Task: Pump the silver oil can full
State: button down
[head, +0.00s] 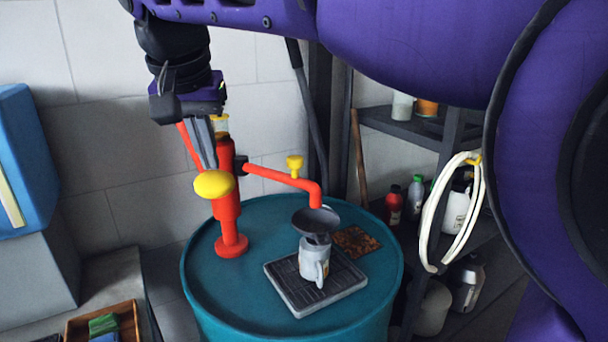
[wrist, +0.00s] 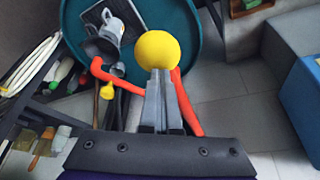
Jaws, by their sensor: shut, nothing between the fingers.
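The silver oil can (head: 313,260) stands upright on a dark drip tray (head: 298,303) on top of a teal drum (head: 225,295). A dark funnel (head: 316,221) sits at the can's top, below the end of the red spout (head: 280,178). The red pump (head: 228,205) stands on the drum to the left, with a yellow knob (head: 214,185). My gripper (head: 212,165) is shut and empty, its fingers pointing down close to the knob. In the wrist view the fingertips (wrist: 160,72) overlap the yellow knob (wrist: 157,50); I cannot tell whether they touch. The can (wrist: 108,36) also shows there.
A yellow tap handle (head: 295,163) sits on the spout. A dark shelf (head: 420,125) with several bottles stands at the right, with white hoops (head: 432,225) hanging in front. A wooden box (head: 125,318) and a blue block (head: 22,160) are at the left.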

notch_tip(320, 180, up, 13)
jog(key=p, duration=0.8)
jog(key=shift+f, duration=0.15)
jog(key=shift+w, duration=0.1)
dwell(0.6)
jog(key=shift+f+b, duration=4.65)
jog(key=shift+f, duration=1.5)
notch_tip(320, 180, up, 12)
jog(key=p, duration=0.9)
jog(key=shift+r, duration=0.15)
jog(key=shift+r, duration=3)
